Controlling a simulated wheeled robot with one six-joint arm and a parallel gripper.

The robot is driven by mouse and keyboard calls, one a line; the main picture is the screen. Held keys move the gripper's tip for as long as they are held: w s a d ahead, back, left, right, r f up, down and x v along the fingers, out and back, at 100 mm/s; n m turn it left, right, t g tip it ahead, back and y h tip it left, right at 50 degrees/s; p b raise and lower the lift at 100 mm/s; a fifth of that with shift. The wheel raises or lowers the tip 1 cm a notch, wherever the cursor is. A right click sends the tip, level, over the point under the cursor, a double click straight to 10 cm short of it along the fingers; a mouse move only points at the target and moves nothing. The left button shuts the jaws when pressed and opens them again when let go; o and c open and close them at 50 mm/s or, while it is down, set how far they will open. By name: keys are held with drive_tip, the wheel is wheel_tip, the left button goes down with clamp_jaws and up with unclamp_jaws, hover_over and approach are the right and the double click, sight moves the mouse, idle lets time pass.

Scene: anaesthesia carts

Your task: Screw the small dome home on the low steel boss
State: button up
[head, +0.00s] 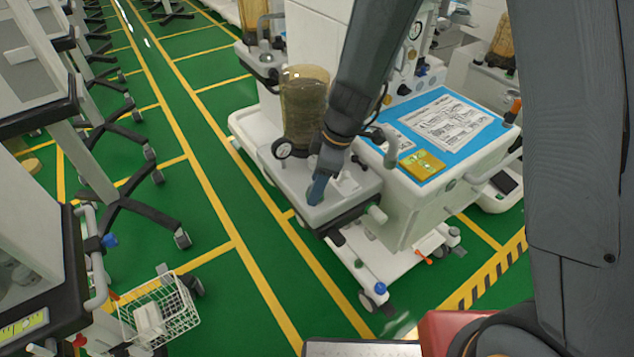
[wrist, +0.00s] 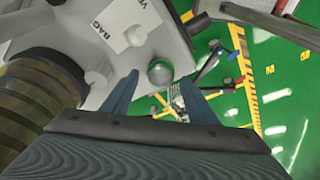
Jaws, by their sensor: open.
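A small greenish clear dome (wrist: 160,71) shows in the wrist view at the corner of a pale grey cart shelf, with a grey metal-looking rim around it. The low steel boss cannot be told apart from this rim; how the dome is seated is unclear. My gripper (wrist: 160,84) is open, with one blue finger on each side of the dome and a visible gap at both sides. In the head view my gripper (head: 317,189) points down over the front of the shelf (head: 290,196), and the dome is hidden there.
A ribbed amber bellows canister (head: 304,108) and a black-rimmed gauge (head: 282,149) stand close behind my gripper. A blue worktop (head: 455,125) lies right.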

drive_tip(key=shift+r, duration=0.15)
drive_tip(key=b+v, duration=0.1)
drive_tip(key=v, duration=0.6)
drive_tip(key=shift+r, duration=0.3)
drive_tip(key=s+d+r+m+h, duration=0.1)
drive_tip(key=s+d+m, duration=0.2)
drive_tip(key=d+m, duration=0.2)
drive_tip(key=s+d+r+m+h, duration=0.1)
drive_tip(key=s+d+m, duration=0.2)
drive_tip(key=d+m, duration=0.3)
drive_tip(key=s+d+r+m+t+h, duration=0.1)
drive_tip(key=s+d+m, duration=0.3)
drive_tip(key=d, duration=0.5)
drive_tip(key=shift+m, duration=1)
drive_tip(key=shift+w, duration=0.1)
